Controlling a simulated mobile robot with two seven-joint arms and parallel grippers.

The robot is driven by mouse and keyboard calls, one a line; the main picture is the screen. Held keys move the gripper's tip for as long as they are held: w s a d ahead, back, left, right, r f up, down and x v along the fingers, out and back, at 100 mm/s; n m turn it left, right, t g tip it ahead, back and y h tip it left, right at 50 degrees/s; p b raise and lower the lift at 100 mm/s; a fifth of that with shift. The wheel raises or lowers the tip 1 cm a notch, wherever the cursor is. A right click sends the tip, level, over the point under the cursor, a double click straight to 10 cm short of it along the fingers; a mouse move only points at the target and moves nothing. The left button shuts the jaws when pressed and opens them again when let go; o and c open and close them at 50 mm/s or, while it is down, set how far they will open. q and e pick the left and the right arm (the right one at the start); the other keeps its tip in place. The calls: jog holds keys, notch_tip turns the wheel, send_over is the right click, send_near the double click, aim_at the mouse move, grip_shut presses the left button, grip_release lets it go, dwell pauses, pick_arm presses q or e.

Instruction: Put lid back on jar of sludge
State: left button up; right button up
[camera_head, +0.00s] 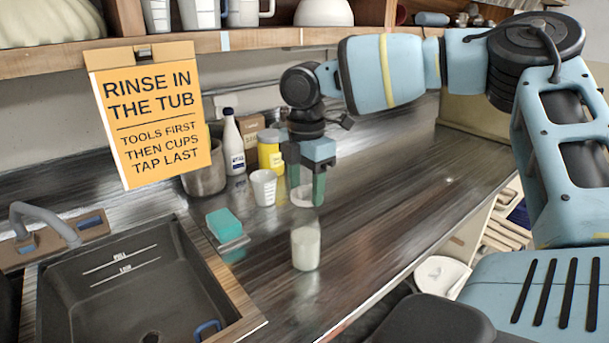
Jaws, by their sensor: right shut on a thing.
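A jar of sludge (306,247), clear with pale greyish-white contents, stands upright on the dark counter (385,225) near the middle of the view. My right gripper (306,190) points down behind the jar, with its green fingers shut on a pale round lid (302,199). The lid sits between the fingertips, at or just above the counter; I cannot tell whether it touches. The lid is apart from the jar. My left gripper is not in view.
Behind the gripper stand a white cup (263,188), a yellow-labelled tub (271,152), a white bottle (233,145) and a metal pot (205,175). A teal sponge (223,223) lies by the sink (130,285). A hanging sign (155,115) is left. The counter right of the jar is clear.

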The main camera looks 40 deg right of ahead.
aim_at(305, 202)
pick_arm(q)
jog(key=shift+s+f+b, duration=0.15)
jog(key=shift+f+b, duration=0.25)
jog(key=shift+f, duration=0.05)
pick_arm(e)
jog(key=shift+f, duration=1.3)
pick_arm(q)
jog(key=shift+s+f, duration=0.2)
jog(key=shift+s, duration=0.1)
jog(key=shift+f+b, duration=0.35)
pick_arm(e)
jog(key=shift+f, duration=0.65)
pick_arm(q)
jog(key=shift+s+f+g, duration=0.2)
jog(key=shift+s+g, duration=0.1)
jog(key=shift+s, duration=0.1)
pick_arm(e)
jog(key=shift+f, duration=0.15)
dwell(0.4)
jog(key=o, duration=1.5)
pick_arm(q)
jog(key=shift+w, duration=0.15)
